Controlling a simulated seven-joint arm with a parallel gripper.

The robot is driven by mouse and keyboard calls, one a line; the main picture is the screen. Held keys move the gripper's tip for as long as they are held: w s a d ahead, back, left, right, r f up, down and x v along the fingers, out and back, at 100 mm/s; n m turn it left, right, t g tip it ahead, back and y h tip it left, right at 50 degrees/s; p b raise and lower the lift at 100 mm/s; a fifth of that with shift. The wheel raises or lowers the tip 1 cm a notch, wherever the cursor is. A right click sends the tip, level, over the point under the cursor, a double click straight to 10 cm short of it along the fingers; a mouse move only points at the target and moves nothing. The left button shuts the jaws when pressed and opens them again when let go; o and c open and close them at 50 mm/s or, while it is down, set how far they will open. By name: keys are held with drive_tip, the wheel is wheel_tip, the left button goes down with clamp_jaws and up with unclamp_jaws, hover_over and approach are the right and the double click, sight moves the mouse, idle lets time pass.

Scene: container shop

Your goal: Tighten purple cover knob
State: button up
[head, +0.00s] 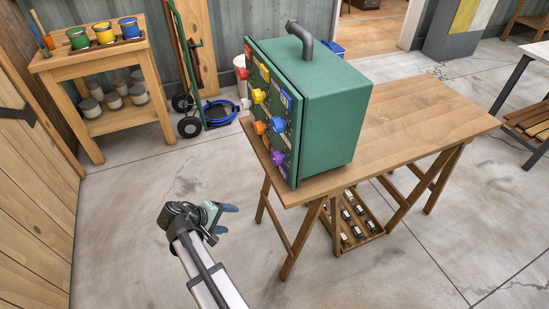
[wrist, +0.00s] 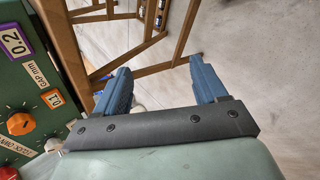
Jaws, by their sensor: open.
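A green box-shaped machine (head: 330,115) stands on the wooden table. Its left-facing panel carries several coloured knobs. The purple knob (head: 279,157) is low on that panel, near its front edge. My gripper (head: 231,218) is in front of the machine, below and left of the purple knob and apart from it. In the wrist view the two blue fingers of my gripper (wrist: 162,85) are spread with nothing between them. An orange knob (wrist: 20,123) and part of the panel show at the left of the wrist view.
The wooden table (head: 430,110) has bare room right of the machine; a tray (head: 352,225) with small items sits beneath it. A wooden stand (head: 95,60) with paint cans is at the left back, beside a hand truck (head: 190,75). The floor around my gripper is clear.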

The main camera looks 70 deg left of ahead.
drive_tip(key=w+a+r+t, duration=0.3)
drive_tip(key=a+r+t, duration=0.25)
drive_tip(key=r, duration=0.35)
drive_tip(key=n+t+h, duration=0.2)
drive_tip(key=t, duration=0.2)
approach(273, 159)
drive_tip(key=w, duration=1)
drive_tip(key=shift+w+a, duration=0.2)
drive_tip(key=shift+w, duration=0.1)
drive_tip(key=c, duration=1)
